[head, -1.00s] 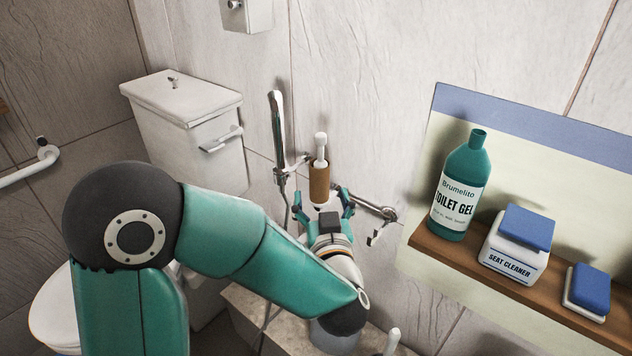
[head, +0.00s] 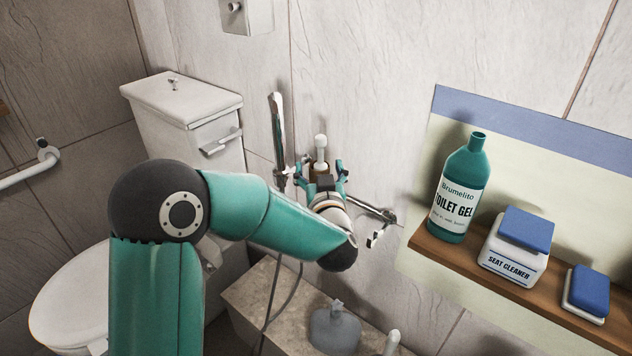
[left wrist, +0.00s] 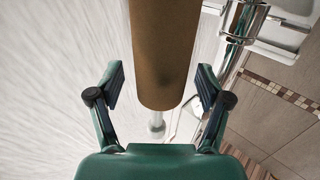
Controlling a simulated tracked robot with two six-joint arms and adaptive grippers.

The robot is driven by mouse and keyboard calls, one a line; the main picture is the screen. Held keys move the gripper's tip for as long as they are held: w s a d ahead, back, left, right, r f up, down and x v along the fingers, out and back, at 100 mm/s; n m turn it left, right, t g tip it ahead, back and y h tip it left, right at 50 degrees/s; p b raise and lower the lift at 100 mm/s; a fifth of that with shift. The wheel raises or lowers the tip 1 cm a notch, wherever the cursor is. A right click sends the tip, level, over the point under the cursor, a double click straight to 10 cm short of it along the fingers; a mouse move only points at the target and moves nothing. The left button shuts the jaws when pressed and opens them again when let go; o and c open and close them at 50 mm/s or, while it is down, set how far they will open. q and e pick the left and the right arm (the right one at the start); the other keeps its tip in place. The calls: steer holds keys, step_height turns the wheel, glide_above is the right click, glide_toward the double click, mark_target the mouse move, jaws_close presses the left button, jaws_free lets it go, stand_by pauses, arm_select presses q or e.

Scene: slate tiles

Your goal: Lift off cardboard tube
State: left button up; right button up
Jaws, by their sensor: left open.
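The brown cardboard tube (head: 319,168) stands upright on a white holder (head: 320,144) at the wall, mostly hidden behind my gripper in the head view. In the left wrist view the tube (left wrist: 163,50) hangs down between the two fingers, with its lower end showing and a white rod end below it. My left gripper (head: 324,168) is open, with one finger on each side of the tube. In the wrist view there are gaps between the tube and both fingers of the gripper (left wrist: 162,82). My right gripper is not in view.
A chrome hand shower (head: 277,125) hangs just left of the tube, and a chrome wall fitting (head: 375,212) is to the right. A wooden shelf (head: 462,262) holds a toilet gel bottle (head: 460,195) and seat cleaner (head: 513,250). The toilet cistern (head: 190,125) is at left.

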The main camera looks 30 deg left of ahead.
arm_select(q)
steer(key=c, duration=0.9)
steer(key=shift+o, duration=0.2)
steer(key=shift+r, duration=0.1)
step_height(320, 180, up, 20)
steer(key=p, duration=0.5)
